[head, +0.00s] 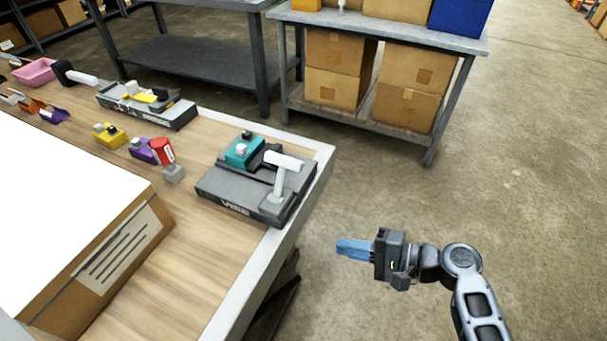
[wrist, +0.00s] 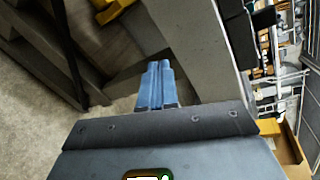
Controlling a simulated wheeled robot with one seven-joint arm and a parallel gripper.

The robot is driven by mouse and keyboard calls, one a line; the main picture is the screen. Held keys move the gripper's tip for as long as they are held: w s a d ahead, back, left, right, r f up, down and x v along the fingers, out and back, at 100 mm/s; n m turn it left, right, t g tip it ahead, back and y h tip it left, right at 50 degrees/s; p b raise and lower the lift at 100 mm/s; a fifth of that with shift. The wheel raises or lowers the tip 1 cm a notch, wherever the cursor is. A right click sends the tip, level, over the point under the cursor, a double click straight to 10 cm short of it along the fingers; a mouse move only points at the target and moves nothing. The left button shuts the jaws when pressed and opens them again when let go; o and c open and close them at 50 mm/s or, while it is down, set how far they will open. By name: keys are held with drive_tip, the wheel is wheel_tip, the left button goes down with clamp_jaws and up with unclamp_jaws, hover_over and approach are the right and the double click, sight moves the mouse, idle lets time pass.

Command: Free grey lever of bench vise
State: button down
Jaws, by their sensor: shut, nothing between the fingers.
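The bench vise (head: 230,205) is a dark grey block marked "VISE" at the near right corner of the wooden bench. Its pale grey T-shaped lever (head: 281,175) stands up on its right side. A teal block (head: 243,150) with a pale knob sits on the vise top, behind and left of the lever. Whether anything holds the lever cannot be told. My gripper (head: 340,248), with blue fingers, is shut and empty, out beyond the bench's right edge and apart from the vise. In the wrist view its fingers (wrist: 158,82) lie together; the lever is not clearly visible there.
A large cardboard box (head: 125,255) fills the bench's near left. A shelf with boxes (head: 405,88) stands behind. Open floor surrounds my arm.

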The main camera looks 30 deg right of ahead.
drive_tip(key=w+d+r+y, duration=0.2)
drive_tip(key=d+r+y, duration=0.1)
drive_tip(key=r, duration=0.2)
drive_tip(key=w+d+r+n+y, duration=0.1)
drive_tip(key=w+d+r+y, duration=0.2)
drive_tip(key=r, duration=0.3)
drive_tip(key=shift+d+t, duration=0.2)
drive_tip(key=shift+t, duration=0.1)
drive_tip(key=shift+w, duration=0.15)
drive_tip(key=p, duration=0.3)
approach(280, 181)
drive_tip(key=w, duration=0.2)
drive_tip(key=w+a, duration=0.2)
drive_tip(key=w, duration=0.1)
drive_tip(key=shift+w+a+r, duration=0.2)
drive_tip(key=shift+w+r, duration=0.1)
drive_tip(key=shift+w, duration=0.05)
drive_tip(key=shift+a+r, duration=0.15)
drive_tip(key=shift+a, duration=0.4)
